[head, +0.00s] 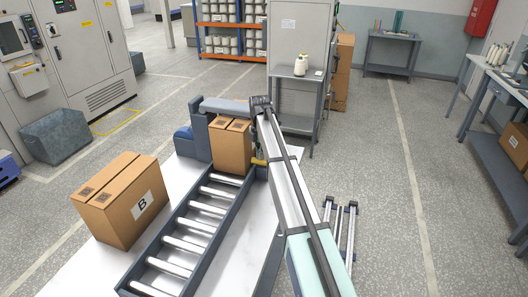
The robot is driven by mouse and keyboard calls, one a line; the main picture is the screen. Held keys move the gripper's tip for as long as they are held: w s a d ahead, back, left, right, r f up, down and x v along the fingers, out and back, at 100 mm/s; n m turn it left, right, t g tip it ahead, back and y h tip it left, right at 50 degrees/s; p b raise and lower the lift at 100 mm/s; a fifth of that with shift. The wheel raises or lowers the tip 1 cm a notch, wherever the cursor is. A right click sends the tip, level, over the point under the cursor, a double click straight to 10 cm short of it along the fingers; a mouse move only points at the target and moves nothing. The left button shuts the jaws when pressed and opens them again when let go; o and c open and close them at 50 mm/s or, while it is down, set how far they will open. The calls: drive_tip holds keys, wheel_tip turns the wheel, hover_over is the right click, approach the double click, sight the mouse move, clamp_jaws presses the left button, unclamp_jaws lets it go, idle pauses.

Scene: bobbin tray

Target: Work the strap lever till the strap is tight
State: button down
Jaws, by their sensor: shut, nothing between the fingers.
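A closed cardboard box (231,145) stands at the far end of a roller conveyor (160,258). A dark blue upright (197,132) stands at the box's left, and a pale grey bar (226,106) runs across behind the box top. A small yellow part (258,161) shows at the box's lower right, partly behind my arm; I cannot tell if it is the strap lever. I cannot make out a strap or its tension. My arm reaches from the lower right to beside the box and covers what lies behind it. I cannot make out my gripper's fingers.
A larger box marked B (122,199) stands left of the conveyor. A grey side table (296,104) with a thread cone (301,65) stands behind the arm. Grey cabinets (80,45) and a bin (57,137) are at the left. Open floor lies at the right.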

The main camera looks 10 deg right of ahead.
drive_tip(key=shift+s+f, duration=0.1)
drive_tip(key=shift+f, duration=0.4)
drive_tip(key=shift+w+d+r+p, duration=0.15)
drive_tip(key=shift+w+r+p, duration=0.3)
drive_tip(key=shift+r, duration=0.7)
drive_tip(key=shift+w+d+r+p, duration=0.15)
drive_tip(key=shift+r+p, duration=0.45)
drive_tip(key=shift+r, duration=0.55)
drive_tip(key=shift+w+d+r+p, duration=0.2)
drive_tip(key=shift+r+p, duration=0.35)
drive_tip(key=shift+r, duration=0.6)
drive_tip(key=shift+a+f, duration=0.1)
